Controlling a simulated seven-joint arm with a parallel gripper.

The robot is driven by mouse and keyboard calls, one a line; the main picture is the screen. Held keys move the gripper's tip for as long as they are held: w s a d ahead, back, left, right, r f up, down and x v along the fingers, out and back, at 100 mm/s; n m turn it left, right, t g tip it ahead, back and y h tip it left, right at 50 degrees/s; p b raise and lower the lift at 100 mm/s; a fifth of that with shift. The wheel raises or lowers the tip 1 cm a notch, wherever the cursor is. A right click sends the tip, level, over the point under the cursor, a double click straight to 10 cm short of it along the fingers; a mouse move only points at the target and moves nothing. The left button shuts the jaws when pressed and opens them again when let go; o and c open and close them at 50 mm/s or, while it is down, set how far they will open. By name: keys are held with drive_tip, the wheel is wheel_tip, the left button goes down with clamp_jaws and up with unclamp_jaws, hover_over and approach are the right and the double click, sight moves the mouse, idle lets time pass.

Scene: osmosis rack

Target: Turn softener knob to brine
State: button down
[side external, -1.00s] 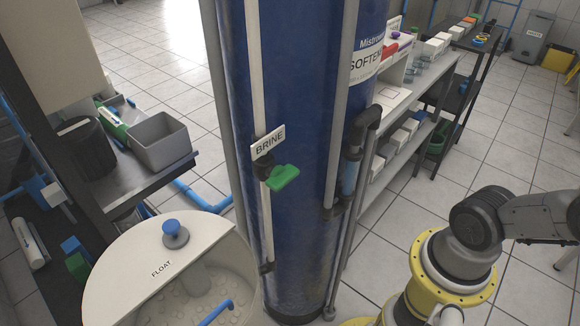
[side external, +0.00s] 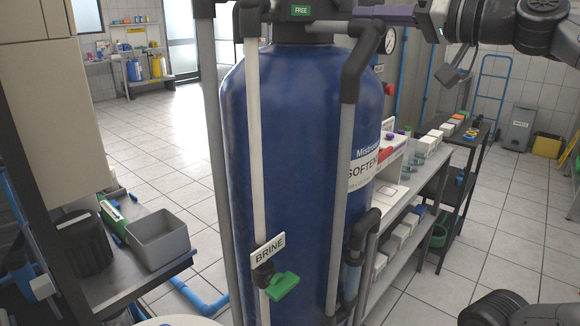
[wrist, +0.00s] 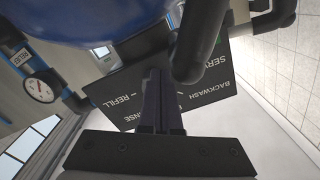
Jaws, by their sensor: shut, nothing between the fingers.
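The blue softener tank (side external: 290,160) stands upright in the middle of the side view, with its black head at the top edge. My gripper (side external: 356,13) is shut and empty beside the right of this head, its purple fingers pointing left. In the wrist view my shut fingers (wrist: 155,74) lie in front of a dark dial plate (wrist: 218,92). The plate bears white words, including BACKWASH, REFILL and part of SERVICE. No BRINE word is readable on it. I cannot make out the knob or its pointer, nor whether my fingertips touch anything.
A BRINE tag (side external: 268,249) and a green valve handle (side external: 284,285) are low on the tank's front pipe. A dark pipe (wrist: 200,35) passes close by my fingers. A gauge (wrist: 41,87) sits at left. A green FREE display (side external: 300,10) is on the head.

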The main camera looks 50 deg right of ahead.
drive_tip(key=s, duration=0.3)
drive_tip(key=shift+s+f, duration=0.1)
drive_tip(key=shift+s, duration=0.3)
drive_tip(key=s+a+f+n+g, duration=0.1)
drive_tip(key=s+f+n+g, duration=0.1)
drive_tip(key=f, duration=1)
drive_tip(key=s+a+f+n+g, duration=0.1)
drive_tip(key=s+f+g, duration=0.3)
drive_tip(key=f, duration=0.7)
drive_tip(key=s+a+f+n+g, duration=0.1)
drive_tip(key=s+f+n+g, duration=0.2)
drive_tip(key=f, duration=0.9)
drive_tip(key=g, duration=0.3)
drive_tip(key=shift+a+f, duration=0.2)
drive_tip(key=shift+f, duration=0.15)
drive_tip(key=shift+s, duration=0.1)
